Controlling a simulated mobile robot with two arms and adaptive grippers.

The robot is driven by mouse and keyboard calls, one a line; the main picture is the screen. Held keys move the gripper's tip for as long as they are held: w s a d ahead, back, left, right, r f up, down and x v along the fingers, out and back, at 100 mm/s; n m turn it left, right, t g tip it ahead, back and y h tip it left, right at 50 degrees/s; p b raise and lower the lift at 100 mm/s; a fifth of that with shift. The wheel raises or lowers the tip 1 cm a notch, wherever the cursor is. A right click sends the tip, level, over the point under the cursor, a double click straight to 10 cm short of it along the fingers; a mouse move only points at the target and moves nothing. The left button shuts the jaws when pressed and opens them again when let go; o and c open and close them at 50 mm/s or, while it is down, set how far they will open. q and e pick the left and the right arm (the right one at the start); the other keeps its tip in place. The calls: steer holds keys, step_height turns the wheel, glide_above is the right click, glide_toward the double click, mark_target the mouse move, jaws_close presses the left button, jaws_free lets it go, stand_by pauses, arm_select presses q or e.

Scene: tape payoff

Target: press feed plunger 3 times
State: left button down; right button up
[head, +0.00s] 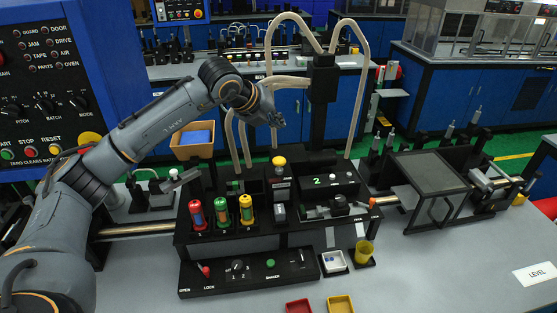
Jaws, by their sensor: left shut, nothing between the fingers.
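The feed plunger appears to be the yellow-capped knob (279,161) standing upright on a black block with a small label, mid-picture on the black machine. My left gripper (277,121) is shut and empty. It appears above the yellow cap, with a visible gap between them in the picture; how far apart they are in depth I cannot tell. A black box right of the plunger has a display (317,181) that shows a green 2. My right gripper is not in view.
Red, green and yellow canisters (220,212) stand left of the plunger. Pale hoses (357,95) loop around a black post (321,85) behind it. An orange bin (193,145) stands back left. A control panel (250,270) lies in front.

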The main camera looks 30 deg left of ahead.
mark_target(277, 161)
arm_select(q)
step_height(277, 161, down, 3)
steer(key=shift+f+b, duration=0.2)
steer(key=shift+b, duration=0.45)
step_height(277, 161, down, 4)
steer(key=shift+r+b, duration=0.1)
steer(key=shift+b, duration=1.1)
steer(key=shift+f+b, duration=0.45)
steer(key=shift+b, duration=0.05)
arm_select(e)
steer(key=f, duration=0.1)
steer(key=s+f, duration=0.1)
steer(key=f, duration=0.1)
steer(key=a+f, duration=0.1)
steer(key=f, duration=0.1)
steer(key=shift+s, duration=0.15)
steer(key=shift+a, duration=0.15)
arm_select(q)
steer(key=shift+f, duration=0.1)
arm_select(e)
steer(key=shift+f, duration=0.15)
arm_select(q)
steer(key=shift+f+b, duration=0.3)
steer(key=shift+b, duration=0.3)
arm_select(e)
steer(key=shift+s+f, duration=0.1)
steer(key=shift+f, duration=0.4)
